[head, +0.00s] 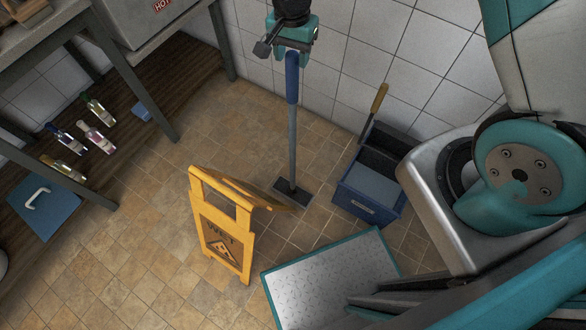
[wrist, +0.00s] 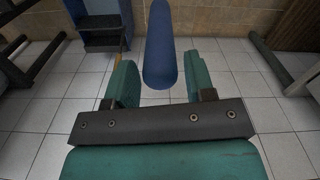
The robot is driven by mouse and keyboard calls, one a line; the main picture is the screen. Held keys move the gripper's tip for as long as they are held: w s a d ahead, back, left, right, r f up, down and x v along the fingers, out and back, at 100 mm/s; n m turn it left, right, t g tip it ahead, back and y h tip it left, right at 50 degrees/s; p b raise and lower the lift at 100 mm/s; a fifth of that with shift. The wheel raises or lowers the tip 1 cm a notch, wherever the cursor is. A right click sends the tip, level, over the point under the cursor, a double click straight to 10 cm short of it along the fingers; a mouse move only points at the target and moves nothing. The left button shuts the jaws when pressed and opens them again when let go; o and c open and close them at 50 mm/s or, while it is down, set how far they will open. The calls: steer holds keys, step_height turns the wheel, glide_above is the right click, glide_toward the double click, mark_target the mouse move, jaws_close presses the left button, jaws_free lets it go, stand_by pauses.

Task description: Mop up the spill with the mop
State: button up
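The mop stands upright on the tiled floor, with a blue grip (head: 292,80), a grey shaft (head: 292,140) and a dark flat head (head: 292,192). My gripper (head: 293,38) is at the top of the mop handle. In the wrist view the blue grip (wrist: 161,50) lies between the two teal fingers of my gripper (wrist: 161,83), with narrow gaps showing on both sides, so the fingers look open around it. I cannot make out a spill on the floor; the sign and mop head may hide part of it.
A yellow wet-floor sign (head: 222,235) stands just left of the mop head. A blue bucket (head: 365,205) with a wooden-handled tool (head: 378,100) stands to the right by the tiled wall. Bottles (head: 96,138) stand on a low shelf at left. Floor at lower left is clear.

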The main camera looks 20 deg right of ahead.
jaws_close()
steer(key=shift+r+p, duration=1.7)
steer(key=shift+r, duration=0.35)
